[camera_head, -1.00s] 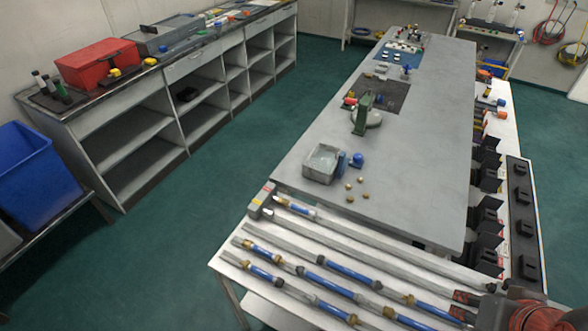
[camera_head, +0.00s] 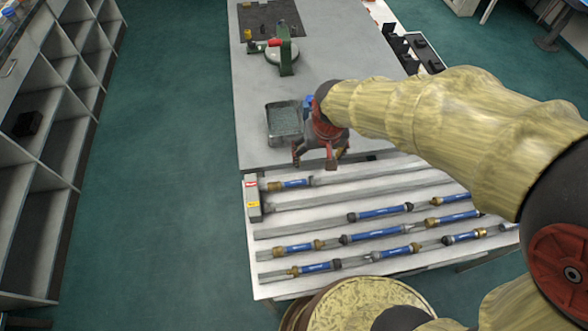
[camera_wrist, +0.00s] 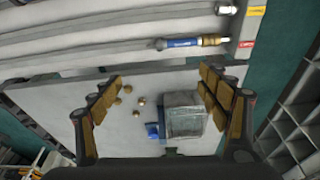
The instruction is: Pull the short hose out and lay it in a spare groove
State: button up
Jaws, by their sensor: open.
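A short blue hose (camera_head: 290,184) with brass and grey ends lies in the rack's top groove, its brass end at the end block (camera_head: 252,197) with red and yellow labels. In the wrist view the same hose (camera_wrist: 185,43) points at the block's red label (camera_wrist: 246,44). The second groove (camera_head: 340,196) looks empty along its visible length. My gripper (camera_head: 316,158) is open and empty, above the bench edge just behind the hose. In the wrist view its open fingers (camera_wrist: 160,78) spread below the hose, not touching it.
Several other blue hoses lie in the lower grooves (camera_head: 375,213). A grey bin (camera_head: 284,122) stands on the bench behind my gripper. In the wrist view, several small brass pieces (camera_wrist: 137,101) and a blue item (camera_wrist: 152,130) lie beside the bin.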

aim_at(294, 182)
jog(key=o, duration=0.5)
jog(key=shift+n+g, duration=0.4)
jog(key=a+f, duration=0.2)
jog(key=f, duration=0.1)
jog(key=a+f, duration=0.2)
jog(key=f, duration=0.1)
jog(key=a+f, duration=0.2)
jog(key=f, duration=0.1)
jog(key=shift+w+a+f, duration=0.2)
jog(key=shift+w+f, duration=0.1)
jog(key=shift+f, duration=0.05)
jog(key=f, duration=0.2)
jog(key=f+b, duration=0.1)
jog(key=f, duration=0.2)
jog(key=w+f+b, duration=0.1)
jog(key=f, duration=0.1)
jog(key=shift+a+f, duration=0.1)
jog(key=shift+f, duration=0.1)
jog(key=shift+c, duration=0.2)
jog(key=shift+s, duration=0.1)
jog(key=c, duration=1.3)
